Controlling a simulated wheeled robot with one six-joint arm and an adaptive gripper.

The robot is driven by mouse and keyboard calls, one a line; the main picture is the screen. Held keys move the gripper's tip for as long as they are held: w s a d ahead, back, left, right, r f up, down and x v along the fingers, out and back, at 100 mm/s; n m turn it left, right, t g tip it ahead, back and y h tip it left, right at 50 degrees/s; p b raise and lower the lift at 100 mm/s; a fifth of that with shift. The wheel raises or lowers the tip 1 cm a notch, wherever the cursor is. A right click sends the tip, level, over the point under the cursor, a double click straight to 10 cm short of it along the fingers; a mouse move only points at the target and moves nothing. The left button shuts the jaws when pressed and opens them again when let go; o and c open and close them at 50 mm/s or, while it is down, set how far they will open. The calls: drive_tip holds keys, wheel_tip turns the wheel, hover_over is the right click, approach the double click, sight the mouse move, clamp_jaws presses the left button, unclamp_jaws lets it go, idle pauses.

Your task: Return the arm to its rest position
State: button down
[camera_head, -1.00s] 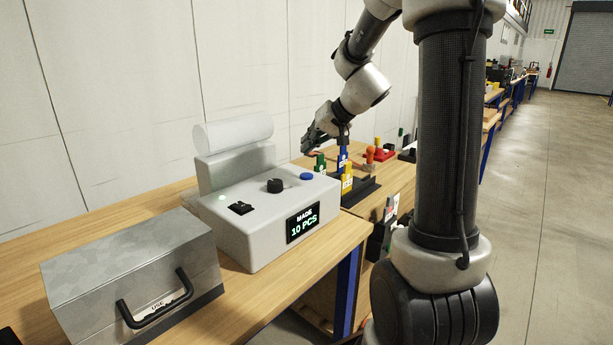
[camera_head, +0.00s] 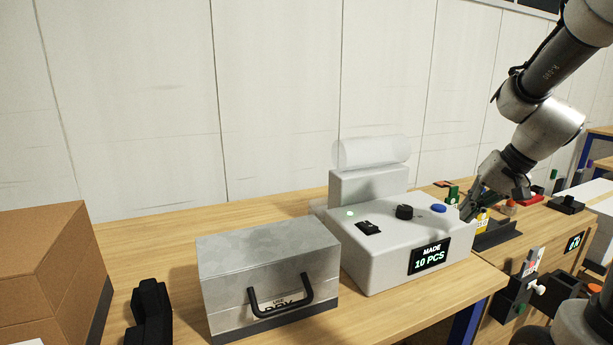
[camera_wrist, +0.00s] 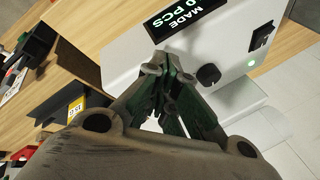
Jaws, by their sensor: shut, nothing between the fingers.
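My gripper (camera_head: 467,213) is at the right side of the white machine (camera_head: 385,262) in the head view, close to its blue button (camera_head: 438,208). In the wrist view my gripper (camera_wrist: 163,62) has its fingers together and empty, with the machine (camera_wrist: 222,38) behind them. My arm comes down from the upper right of the head view, bent at the elbow. I cannot tell whether the fingertips touch the machine.
The machine's display (camera_head: 429,256) reads "MADE 10 PCS". A grey metal case (camera_head: 270,260) stands left of it, then a black object (camera_head: 150,310) and a cardboard box (camera_head: 45,260). Racks with coloured parts (camera_head: 496,235) crowd the right. Bare wooden table (camera_head: 150,245) lies behind the case.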

drive_tip(key=s+r+n+h, duration=0.1)
drive_tip(key=s+r+n, duration=0.1)
drive_tip(key=s, duration=0.7)
drive_tip(key=s+a+r+n+h, duration=0.1)
drive_tip(key=s+r+n+h, duration=0.1)
drive_tip(key=s, duration=0.8)
drive_tip(key=shift+s+a+r+h, duration=0.2)
drive_tip(key=shift+a+r+h, duration=0.1)
drive_tip(key=shift+r, duration=0.45)
drive_tip(key=shift+d, duration=0.1)
